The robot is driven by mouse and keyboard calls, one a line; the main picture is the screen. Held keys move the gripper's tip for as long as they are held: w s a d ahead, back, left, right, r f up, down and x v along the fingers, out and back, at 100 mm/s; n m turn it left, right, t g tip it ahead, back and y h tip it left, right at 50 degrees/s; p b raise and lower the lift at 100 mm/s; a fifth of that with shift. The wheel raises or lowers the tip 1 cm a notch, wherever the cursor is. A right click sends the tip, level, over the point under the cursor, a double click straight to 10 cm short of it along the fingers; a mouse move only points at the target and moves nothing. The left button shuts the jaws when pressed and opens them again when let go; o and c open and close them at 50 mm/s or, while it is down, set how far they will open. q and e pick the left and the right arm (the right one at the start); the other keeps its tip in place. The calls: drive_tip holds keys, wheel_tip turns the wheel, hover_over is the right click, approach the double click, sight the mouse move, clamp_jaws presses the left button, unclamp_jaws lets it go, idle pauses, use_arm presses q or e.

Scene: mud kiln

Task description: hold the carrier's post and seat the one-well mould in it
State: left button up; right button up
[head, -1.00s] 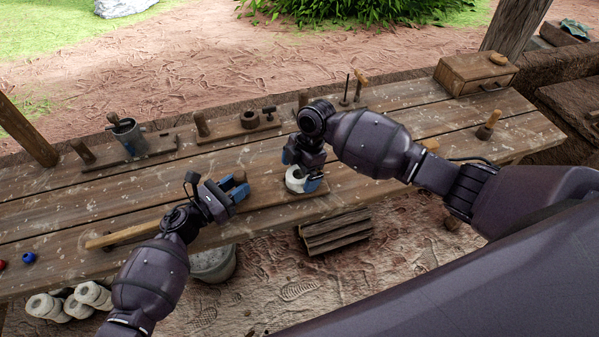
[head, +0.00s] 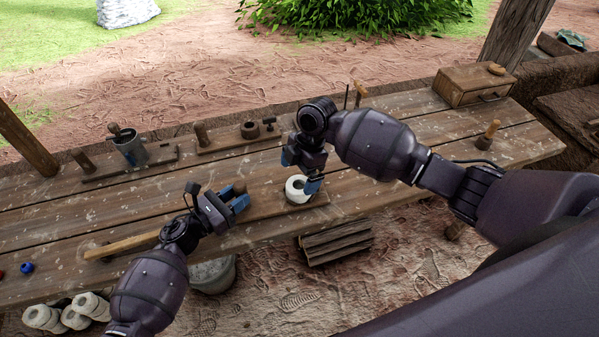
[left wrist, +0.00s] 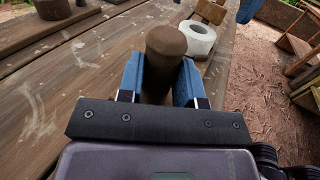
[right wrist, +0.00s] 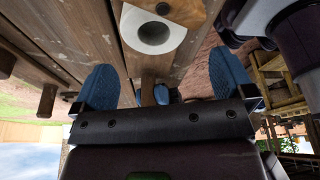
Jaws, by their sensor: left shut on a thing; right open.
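The carrier (head: 265,209) is a wooden board near the bench's front edge. My left gripper (head: 240,200) is shut on its upright wooden post (left wrist: 165,60) near one end. The white one-well mould (head: 297,190) sits upright at the board's right end, its round well facing up. It also shows in the left wrist view (left wrist: 198,39) and the right wrist view (right wrist: 152,33). My right gripper (head: 301,172) is open just above and beside the mould, its fingers spread wide and apart from it. Whether the mould is fully down in its seat cannot be told.
Similar boards with posts lie behind, one beside a metal pot (head: 130,150), one with a ring-shaped part (head: 249,130). A wooden-handled tool (head: 122,246) lies left of the carrier. A wooden box (head: 474,86) stands at the right end. The middle bench is clear.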

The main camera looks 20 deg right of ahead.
use_arm(q)
drive_tip(key=o, duration=1.1)
drive_tip(key=shift+a, duration=0.1)
drive_tip(key=v, duration=1.2)
drive_tip(key=shift+r, duration=0.1)
drive_tip(key=shift+s, duration=0.1)
